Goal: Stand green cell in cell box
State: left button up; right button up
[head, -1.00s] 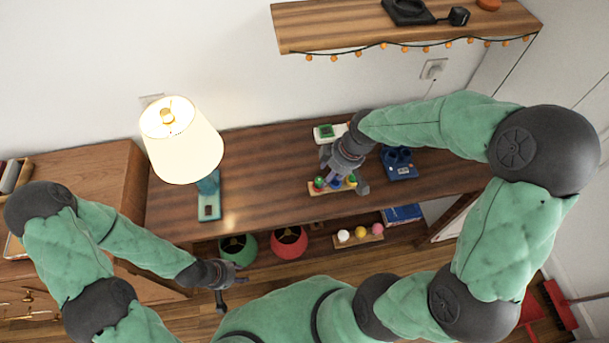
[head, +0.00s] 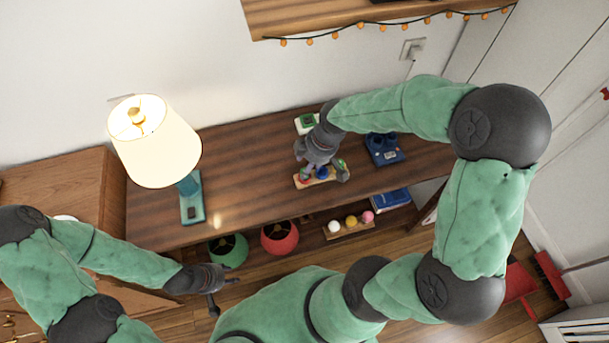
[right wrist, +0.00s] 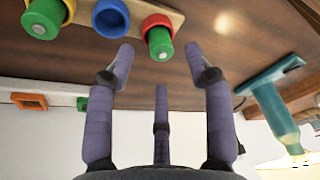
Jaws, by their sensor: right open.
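A wooden stand (head: 316,180) on the table holds coloured cylinders. In the right wrist view, one green cell (right wrist: 158,42) with a red collar shows just past my fingertips. A dark blue box (head: 384,152), possibly the cell box, sits right of the stand. My left gripper (head: 228,292) is open and empty in front of the table.
A white item with a green top (head: 306,122) lies behind the stand. A lit lamp (head: 155,140) stands at the table's left. Below are a green bin (head: 229,250), a red bin (head: 280,238) and a rack of balls (head: 350,228). The table's middle left is clear.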

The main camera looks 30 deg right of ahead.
jog(key=b+x, duration=0.1)
jog(key=x, duration=0.3)
jog(key=shift+s+b, duration=0.1)
jog(key=shift+b, duration=0.2)
jog(key=shift+s+a+f, duration=0.1)
jog(key=shift+a+f, duration=0.05)
jog(key=shift+f, duration=0.05)
grip_shut()
